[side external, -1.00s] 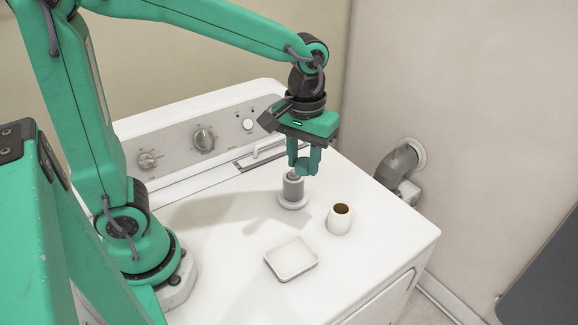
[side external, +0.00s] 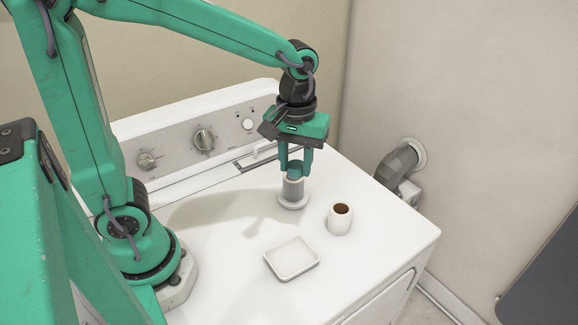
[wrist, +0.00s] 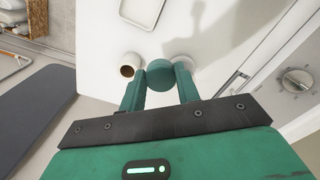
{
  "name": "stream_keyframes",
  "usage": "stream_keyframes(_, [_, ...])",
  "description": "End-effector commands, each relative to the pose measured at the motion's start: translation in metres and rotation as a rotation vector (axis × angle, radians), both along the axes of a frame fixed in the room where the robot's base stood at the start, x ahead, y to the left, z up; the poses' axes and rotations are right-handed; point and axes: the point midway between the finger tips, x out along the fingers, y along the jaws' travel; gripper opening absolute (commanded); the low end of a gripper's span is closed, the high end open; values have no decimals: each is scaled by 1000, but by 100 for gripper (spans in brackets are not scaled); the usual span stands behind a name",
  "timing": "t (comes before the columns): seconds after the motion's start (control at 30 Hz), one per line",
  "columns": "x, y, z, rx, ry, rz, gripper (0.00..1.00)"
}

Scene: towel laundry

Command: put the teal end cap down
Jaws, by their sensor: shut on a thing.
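The teal end cap (side external: 295,167) is between the fingers of my gripper (side external: 296,172), which is shut on it. I cannot tell whether the cap touches the cylinder.
A white cup with a brown inside (side external: 340,219) stands right of the base. A shallow white tray (side external: 291,274) lies in front. All stand on a white machine top (side external: 220,255) with a raised dial panel (side external: 175,150) at the back.

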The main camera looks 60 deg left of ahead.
Motion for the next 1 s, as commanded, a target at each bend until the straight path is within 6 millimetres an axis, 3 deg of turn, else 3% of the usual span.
stream_keyframes(0.7, [-42,50,-49,1,1,920,11])
stream_keyframes(1.0, [-60,64,-65,1,1,1235,11])
